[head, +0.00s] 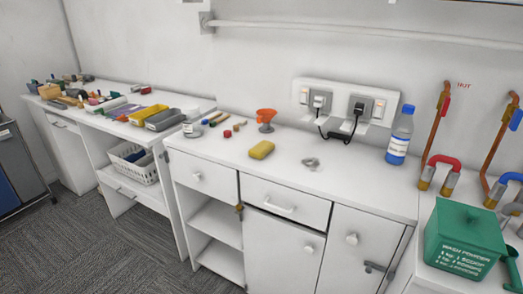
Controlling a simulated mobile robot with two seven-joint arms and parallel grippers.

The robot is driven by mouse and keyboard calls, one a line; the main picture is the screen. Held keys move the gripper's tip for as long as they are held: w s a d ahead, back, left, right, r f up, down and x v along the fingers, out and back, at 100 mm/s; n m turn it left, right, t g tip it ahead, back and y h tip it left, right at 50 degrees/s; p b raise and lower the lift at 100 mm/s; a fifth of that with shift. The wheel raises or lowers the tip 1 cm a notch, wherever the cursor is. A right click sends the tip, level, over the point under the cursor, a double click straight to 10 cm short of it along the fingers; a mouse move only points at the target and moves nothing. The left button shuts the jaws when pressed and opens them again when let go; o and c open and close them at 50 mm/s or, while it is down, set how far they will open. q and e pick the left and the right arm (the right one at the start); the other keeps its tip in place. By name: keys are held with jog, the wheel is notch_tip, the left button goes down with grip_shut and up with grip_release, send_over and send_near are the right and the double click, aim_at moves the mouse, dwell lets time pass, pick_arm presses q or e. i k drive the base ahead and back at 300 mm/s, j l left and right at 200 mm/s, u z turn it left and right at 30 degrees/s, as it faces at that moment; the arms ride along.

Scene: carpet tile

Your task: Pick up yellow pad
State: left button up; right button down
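A small yellow pad (261,150) lies flat on the white counter (340,178), near its front edge and above the drawer. A larger flat yellow item (149,114) lies on the left table beside grey blocks. Neither of my grippers shows in the head view, and nothing touches the pad.
An orange funnel-like item (266,118) stands behind the pad, and a silver ring-shaped item (311,162) lies to its right. Plugs with black cables (341,133) hang on the wall behind.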

aim_at(264, 148)
jog(key=i+j, duration=0.2)
jog(key=i+j+z, duration=0.15)
jog(key=j, duration=0.3)
jog(key=i+j, duration=0.25)
jog(key=i+j+z, duration=0.1)
jog(key=j, duration=0.3)
jog(key=i+j+z, duration=0.1)
jog(key=i+j, duration=0.15)
jog(key=j, duration=0.15)
